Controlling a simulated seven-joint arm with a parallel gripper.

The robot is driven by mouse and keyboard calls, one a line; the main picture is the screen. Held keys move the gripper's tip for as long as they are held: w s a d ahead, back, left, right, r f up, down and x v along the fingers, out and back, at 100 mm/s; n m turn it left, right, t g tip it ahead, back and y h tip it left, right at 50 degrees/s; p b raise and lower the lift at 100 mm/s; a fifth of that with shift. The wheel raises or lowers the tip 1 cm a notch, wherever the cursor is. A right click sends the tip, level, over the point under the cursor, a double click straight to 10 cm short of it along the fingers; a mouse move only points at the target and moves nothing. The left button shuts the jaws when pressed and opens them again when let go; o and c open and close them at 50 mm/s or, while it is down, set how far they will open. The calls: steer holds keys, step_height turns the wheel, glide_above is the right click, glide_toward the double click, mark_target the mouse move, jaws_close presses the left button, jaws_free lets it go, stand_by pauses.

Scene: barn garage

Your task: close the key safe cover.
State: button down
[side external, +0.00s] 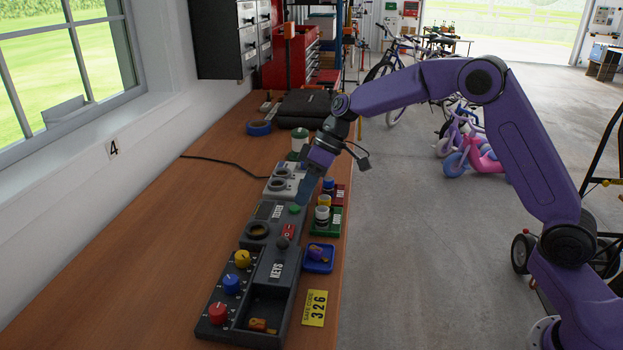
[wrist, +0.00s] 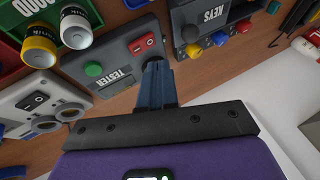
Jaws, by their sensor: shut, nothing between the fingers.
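The grey key safe (side external: 210,322) sits on the near part of the bench, with yellow, blue and red dials down its left side. Its cover (side external: 274,266), marked KEYS, lies at the far end of the right half. The compartment (side external: 256,308) on the near side of it is open, with a small orange and yellow item (side external: 262,325) inside. In the wrist view the KEYS cover (wrist: 210,15) shows at the top right. My gripper (side external: 303,196) is shut and empty, above the far end of the tester; in the wrist view its fingers (wrist: 153,66) overlap the tester.
The tester (side external: 262,212) stands just beyond the safe, with a green button, a red switch and a round socket. A blue tray (side external: 319,268), a green holder with bottles (side external: 333,226) and a yellow code card (side external: 314,308) line the right edge. Bench left is clear.

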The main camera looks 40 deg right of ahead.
mark_target(278, 258)
steer(key=a+f, duration=0.1)
steer(key=f, duration=0.1)
steer(key=s+a+f, duration=0.1)
steer(key=a+f, duration=0.1)
steer(key=shift+a, duration=0.25)
steer(key=shift+s+a+f, duration=0.4)
steer(key=shift+s+a, duration=0.1)
steer(key=shift+a, duration=0.2)
